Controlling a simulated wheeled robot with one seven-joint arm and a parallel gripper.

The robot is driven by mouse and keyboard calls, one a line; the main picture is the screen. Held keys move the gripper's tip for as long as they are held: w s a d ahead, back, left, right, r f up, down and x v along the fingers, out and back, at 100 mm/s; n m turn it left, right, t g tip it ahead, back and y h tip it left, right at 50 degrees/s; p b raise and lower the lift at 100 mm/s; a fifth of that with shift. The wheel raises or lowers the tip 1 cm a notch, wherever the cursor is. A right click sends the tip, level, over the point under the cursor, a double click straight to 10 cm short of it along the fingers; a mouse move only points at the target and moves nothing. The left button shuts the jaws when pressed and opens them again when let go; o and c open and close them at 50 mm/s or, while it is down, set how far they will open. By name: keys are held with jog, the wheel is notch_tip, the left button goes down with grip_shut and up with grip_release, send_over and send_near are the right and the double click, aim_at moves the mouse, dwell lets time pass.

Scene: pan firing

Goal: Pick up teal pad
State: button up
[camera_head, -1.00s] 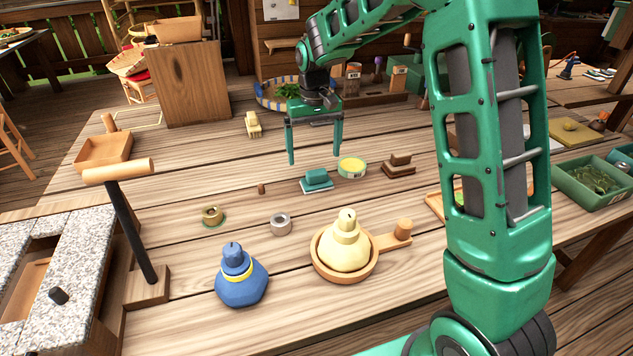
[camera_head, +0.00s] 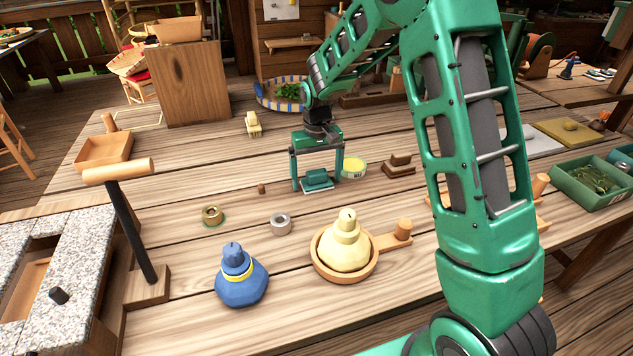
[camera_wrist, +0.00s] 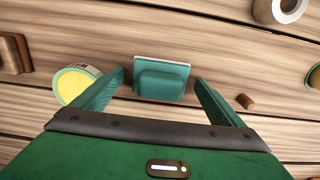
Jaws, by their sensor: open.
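The teal pad (camera_head: 317,180) lies on the wooden table, a small block with a raised grip on a flat base. It also shows in the wrist view (camera_wrist: 161,82), ahead of the fingers and roughly centred between them. My gripper (camera_head: 317,184) is open and low over the table, with one finger on each side of the pad. In the wrist view my gripper (camera_wrist: 160,88) shows a gap between each finger and the pad. I cannot tell exactly how high the fingertips are above the table.
A yellow-green round tin (camera_head: 353,168) stands close to the right finger, with a brown stepped block (camera_head: 399,166) beyond it. A small brown peg (camera_head: 262,189) stands to the left. A grey ring (camera_head: 281,224), a blue bottle (camera_head: 241,277) and a cream bottle (camera_head: 346,245) in a wooden pan (camera_head: 327,268) are nearer.

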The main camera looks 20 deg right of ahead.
aim_at(316, 171)
jog(key=c, duration=1.2)
jog(key=shift+r, duration=0.1)
notch_tip(316, 171, up, 4)
jog(key=shift+w, duration=0.1)
jog(key=w+a+r, duration=0.2)
jog(key=w, duration=0.1)
jog(key=w+a+r, duration=0.2)
jog(key=w, duration=0.1)
jog(key=w+a+r, duration=0.3)
jog(key=shift+a, duration=0.1)
